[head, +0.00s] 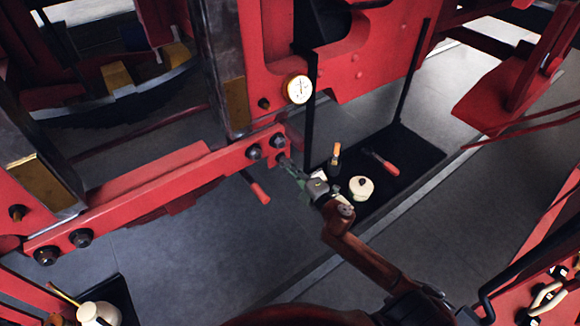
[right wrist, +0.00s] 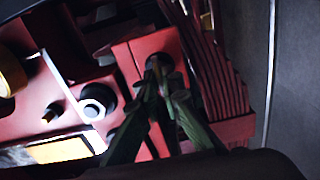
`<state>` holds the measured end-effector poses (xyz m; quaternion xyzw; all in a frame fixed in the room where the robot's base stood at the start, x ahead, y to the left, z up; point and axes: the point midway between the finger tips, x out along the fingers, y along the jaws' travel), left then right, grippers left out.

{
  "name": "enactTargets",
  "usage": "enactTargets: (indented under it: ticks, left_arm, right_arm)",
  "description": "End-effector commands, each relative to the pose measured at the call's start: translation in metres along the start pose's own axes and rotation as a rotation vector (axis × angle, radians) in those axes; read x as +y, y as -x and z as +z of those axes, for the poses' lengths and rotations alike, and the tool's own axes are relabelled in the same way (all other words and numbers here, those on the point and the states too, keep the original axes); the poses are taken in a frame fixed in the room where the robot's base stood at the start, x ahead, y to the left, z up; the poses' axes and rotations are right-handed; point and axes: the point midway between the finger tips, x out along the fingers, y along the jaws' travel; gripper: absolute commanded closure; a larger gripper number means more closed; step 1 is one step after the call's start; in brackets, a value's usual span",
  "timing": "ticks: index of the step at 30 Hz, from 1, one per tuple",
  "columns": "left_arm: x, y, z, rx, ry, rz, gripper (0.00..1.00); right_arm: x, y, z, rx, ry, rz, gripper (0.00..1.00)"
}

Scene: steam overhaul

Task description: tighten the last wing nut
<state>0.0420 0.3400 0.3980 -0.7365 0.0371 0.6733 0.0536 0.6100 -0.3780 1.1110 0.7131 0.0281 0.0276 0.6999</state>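My right gripper (head: 287,163) reaches from the lower right to the right end of a long red bar (head: 178,185). Its fingertips are at the bar's end face, just below a dark nut (head: 278,140). In the right wrist view the two green fingers (right wrist: 163,88) come close together at their tips around a small dark part, which looks like the wing nut (right wrist: 154,68). The tips hide most of it, and its seating cannot be told. Another dark nut (head: 253,152) sits on the bar to the left. My left gripper is not in view.
A round white gauge (head: 299,89) is above the bar's end. A red-handled lever (head: 259,192) hangs below it. A black tray (head: 412,154) on the floor holds a cream pot (head: 361,187), a bottle (head: 334,158) and a red-handled tool (head: 381,162). A cream can (head: 98,313) is lower left.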

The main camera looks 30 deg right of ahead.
Motion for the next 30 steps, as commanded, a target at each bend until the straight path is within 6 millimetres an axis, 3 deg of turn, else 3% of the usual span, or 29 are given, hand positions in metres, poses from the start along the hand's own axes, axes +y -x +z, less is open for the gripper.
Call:
enactTargets:
  ticks: [6,17,20,30]
  left_arm:
    - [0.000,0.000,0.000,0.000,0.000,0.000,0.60]
    - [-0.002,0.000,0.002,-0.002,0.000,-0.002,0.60]
    - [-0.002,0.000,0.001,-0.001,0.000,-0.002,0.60]
    - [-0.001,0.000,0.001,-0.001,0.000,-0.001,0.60]
  right_arm:
    - [0.000,0.000,0.000,0.000,0.002,-0.001,0.77]
    - [-0.001,0.005,0.000,-0.001,0.003,-0.001,0.77]
    - [-0.001,0.017,0.000,-0.001,0.003,-0.002,0.77]
    - [-0.002,0.085,0.001,-0.002,0.001,-0.003,0.77]
